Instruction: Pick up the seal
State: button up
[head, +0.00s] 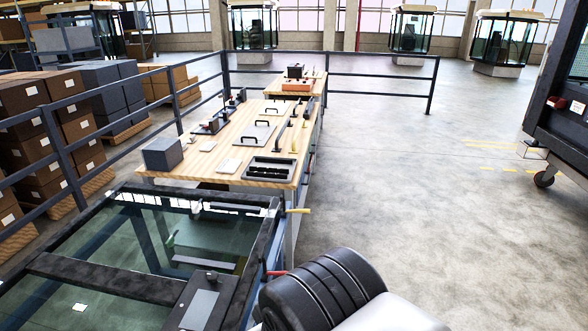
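I cannot make out for certain which thing is the seal. A dark grey tray (247,174) with black contents lies at the near end of the wooden workbench (200,160); its contents are too small to identify. A glass panel in a black frame (95,285) lies at the lower left, near me. My gripper is not in view. A black ribbed round body with a pale part beside it shows at the bottom, and I cannot tell whether it is part of me.
Dark railings (62,158) run left of and behind the bench. Stacked brown boxes (28,135) stand beyond them. A grey box (162,154) and flat panels with handles lie on the bench. A dark wheeled structure (560,110) stands at right. The floor (420,210) between is clear.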

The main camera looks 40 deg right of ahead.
aim_at(283, 160)
jog(key=i+l+z, duration=0.25)
jog(key=i+l, duration=0.15)
jog(key=l, duration=0.25)
jog(key=i+l+z, duration=0.25)
jog(key=i+l, duration=0.2)
jog(key=l, duration=0.15)
